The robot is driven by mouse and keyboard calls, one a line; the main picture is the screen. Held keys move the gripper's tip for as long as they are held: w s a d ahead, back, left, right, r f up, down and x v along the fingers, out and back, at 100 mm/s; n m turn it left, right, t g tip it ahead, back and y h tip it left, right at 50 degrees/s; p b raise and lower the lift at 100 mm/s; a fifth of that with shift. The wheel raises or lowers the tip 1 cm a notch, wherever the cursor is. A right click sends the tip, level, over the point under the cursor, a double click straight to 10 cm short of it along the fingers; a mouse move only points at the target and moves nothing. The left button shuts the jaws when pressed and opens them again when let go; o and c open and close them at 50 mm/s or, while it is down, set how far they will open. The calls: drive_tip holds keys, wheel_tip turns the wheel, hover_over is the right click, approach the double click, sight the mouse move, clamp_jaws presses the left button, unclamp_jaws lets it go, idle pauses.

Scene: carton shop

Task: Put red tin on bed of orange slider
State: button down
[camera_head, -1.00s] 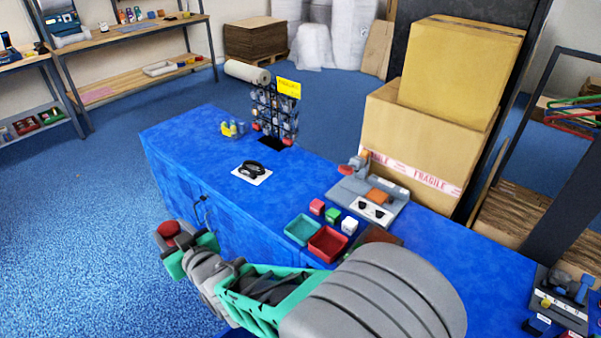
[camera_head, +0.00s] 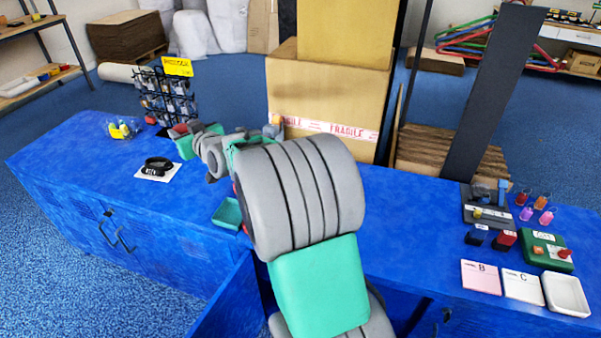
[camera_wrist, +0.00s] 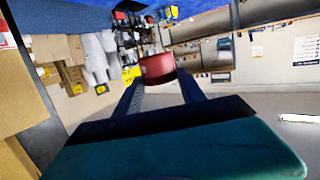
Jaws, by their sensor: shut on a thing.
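The red tin (camera_wrist: 157,68) is held between the two dark fingers of my gripper (camera_wrist: 160,84) in the wrist view. In the head view, my gripper (camera_head: 186,136) is over the blue counter, left of centre near the wire display rack, with the red tin (camera_head: 178,131) at its tip. The grey device with an orange part (camera_head: 275,121) is behind my arm, at the foot of the big cartons. Most of that device, including any slider bed, is hidden by my arm.
A teal tray (camera_head: 229,213) sits left of my arm. The wire rack (camera_head: 167,95) and a black ring on a white card (camera_head: 157,169) stand to the left. Cartons (camera_head: 325,95) rise behind. Cards, a white dish and small vials occupy the counter's right end.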

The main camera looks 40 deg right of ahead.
drive_tip(key=w+d+f+b, duration=0.1)
drive_tip(key=d+f+b, duration=0.15)
drive_tip(key=d, duration=0.65)
drive_tip(key=w+d+f+b, duration=0.2)
drive_tip(key=d+b, duration=0.2)
drive_tip(key=d, duration=0.6)
drive_tip(key=s+d+f+n+y+b, duration=0.1)
drive_tip(key=s+d+f+b, duration=0.25)
drive_tip(key=s+d, duration=0.4)
drive_tip(key=s+d+f+n+y+b, duration=0.1)
drive_tip(key=s+d+f+b, duration=0.25)
drive_tip(key=d, duration=0.65)
drive_tip(key=s+r+m+h+p, duration=0.1)
drive_tip(key=s+r+m+p, duration=0.1)
drive_tip(key=s+r+p, duration=0.65)
drive_tip(key=s+a+f+n+y+b, duration=0.25)
drive_tip(key=a+f, duration=0.35)
drive_tip(key=a, duration=0.4)
drive_tip(key=shift+h, duration=0.35)
drive_tip(key=w+d+f, duration=0.9)
drive_tip(key=shift+w+p, duration=0.1)
drive_tip(key=shift+p, duration=0.25)
drive_tip(key=shift+w+d+f+m, duration=0.15)
drive_tip(key=shift+f+m, duration=0.05)
drive_tip(key=shift+m, duration=0.05)
drive_tip(key=shift+w+d+f, duration=0.1)
drive_tip(key=shift+f, duration=1.55)
